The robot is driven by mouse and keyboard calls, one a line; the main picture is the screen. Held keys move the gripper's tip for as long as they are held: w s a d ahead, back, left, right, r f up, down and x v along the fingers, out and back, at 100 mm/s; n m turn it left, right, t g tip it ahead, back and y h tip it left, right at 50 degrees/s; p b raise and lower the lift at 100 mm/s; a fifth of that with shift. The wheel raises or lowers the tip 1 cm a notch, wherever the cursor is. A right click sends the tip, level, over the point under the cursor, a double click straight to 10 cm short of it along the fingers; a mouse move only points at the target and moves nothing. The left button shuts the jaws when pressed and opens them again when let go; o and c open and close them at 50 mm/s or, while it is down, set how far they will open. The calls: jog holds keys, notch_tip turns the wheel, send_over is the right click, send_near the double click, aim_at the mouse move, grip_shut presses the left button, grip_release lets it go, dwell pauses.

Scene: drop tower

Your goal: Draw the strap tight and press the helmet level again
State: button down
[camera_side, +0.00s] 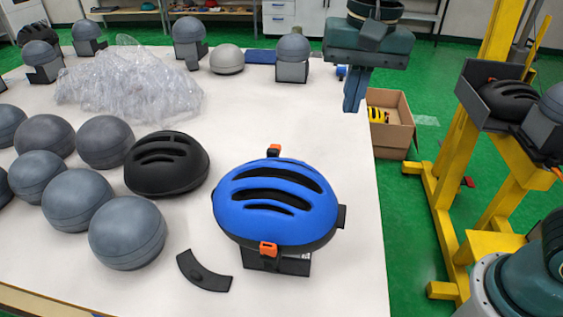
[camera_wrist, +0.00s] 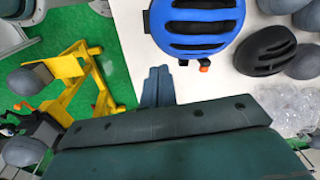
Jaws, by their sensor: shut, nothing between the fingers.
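The blue helmet (camera_side: 275,205) with black vents sits on a dark stand (camera_side: 277,264) near the table's front right. The form under it is hidden. It looks slightly tipped toward the camera, though I cannot tell how far. An orange clip (camera_side: 268,248) is on its front rim and another orange piece (camera_side: 273,151) at its back. I cannot make out a strap. The helmet also shows at the top of the wrist view (camera_wrist: 197,26). My gripper (camera_side: 352,106) is shut and empty, above the table's right edge, apart from the helmet. Its fingers show in the wrist view (camera_wrist: 159,72).
A black helmet (camera_side: 166,163) and several grey headforms (camera_side: 127,232) stand left. A curved black piece (camera_side: 204,271) lies in front. Clear plastic wrap (camera_side: 128,82) lies behind. A yellow frame (camera_side: 455,180) with a black helmet (camera_side: 508,99) and a cardboard box (camera_side: 393,130) stand off the table.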

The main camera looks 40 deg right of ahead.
jog(key=m+g, duration=0.1)
jog(key=m, duration=0.1)
send_over(314, 180)
jog(key=s+a, duration=0.1)
jog(key=shift+f, duration=0.75)
jog(key=shift+f, duration=6.75)
jog(key=shift+f, duration=1.15)
jog(key=shift+r, duration=0.15)
notch_tip(314, 180, up, 12)
